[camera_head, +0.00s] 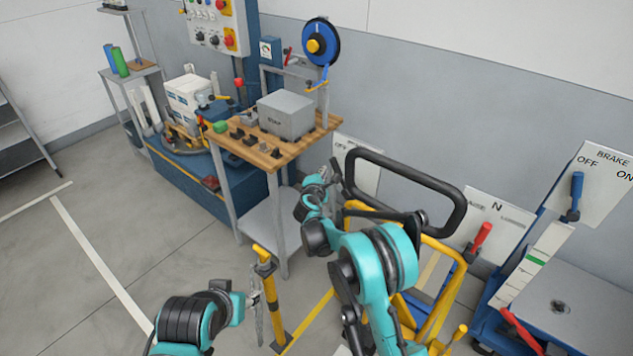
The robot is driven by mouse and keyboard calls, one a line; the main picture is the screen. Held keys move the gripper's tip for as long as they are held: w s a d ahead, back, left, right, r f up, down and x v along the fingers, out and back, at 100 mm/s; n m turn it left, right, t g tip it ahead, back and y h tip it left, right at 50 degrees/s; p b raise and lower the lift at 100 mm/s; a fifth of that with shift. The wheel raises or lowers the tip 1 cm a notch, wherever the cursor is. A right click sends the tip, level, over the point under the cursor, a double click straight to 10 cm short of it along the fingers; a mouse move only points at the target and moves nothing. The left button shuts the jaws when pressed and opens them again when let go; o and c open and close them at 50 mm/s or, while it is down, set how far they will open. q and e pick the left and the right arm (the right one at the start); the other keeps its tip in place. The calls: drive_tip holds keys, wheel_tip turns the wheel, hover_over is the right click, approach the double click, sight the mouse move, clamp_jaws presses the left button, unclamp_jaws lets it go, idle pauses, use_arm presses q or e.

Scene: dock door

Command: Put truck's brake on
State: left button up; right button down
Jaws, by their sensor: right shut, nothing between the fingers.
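A white panel (608,178) at the right edge is marked BRAKE, OFF and ON. A blue lever (576,192) stands upright at its left side, under the word OFF. The panel stands by a blue truck with a grey deck (590,310). My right gripper (328,182) is shut and empty, far to the left of the blue lever, in front of the workbench. My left gripper (259,312) is low at the bottom, beside a yellow post; its fingers are seen edge-on, so its opening is unclear. Neither gripper touches the lever.
A black loop handle (448,185) on a yellow frame (440,290) stands between my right arm and the lever. A red lever (481,236) sits at a panel marked N. A workbench (245,148) stands behind; a yellow post (267,285) is close. Floor at left is clear.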

drive_tip(key=shift+s+d+r, duration=0.5)
drive_tip(key=shift+d+r, duration=0.1)
drive_tip(key=shift+d, duration=0.25)
drive_tip(key=shift+s+d+r+m+t+b, duration=0.35)
drive_tip(key=shift+d+r+m+t+b, duration=0.05)
drive_tip(key=shift+d+m+b, duration=0.1)
